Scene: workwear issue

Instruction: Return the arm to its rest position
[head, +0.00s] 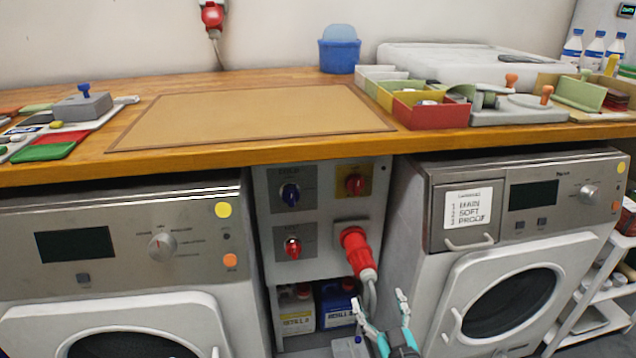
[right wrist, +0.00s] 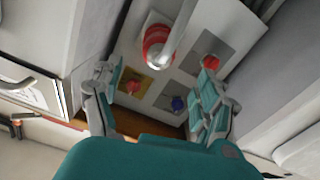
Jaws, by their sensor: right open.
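My right gripper (head: 384,318) is low in the head view, in front of the gap between the two washing machines. It is open and empty. In the right wrist view the gripper (right wrist: 155,92) has its two fingers spread, with the switch panel (right wrist: 150,98) beyond them. In the head view the panel (head: 322,175) carries rotary switches and a red plug (head: 356,248) with a grey cable, just above the gripper. I cannot tell the exact distance from the fingers to the cable. My left gripper is not in view.
The wooden counter (head: 225,158) runs above both machines, with a brown mat (head: 250,112) and several small boxes on it. The left washer (head: 130,250) and right washer (head: 510,245) flank the panel. Refill containers (head: 297,310) stand below the panel. A white shelf (head: 600,310) is at right.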

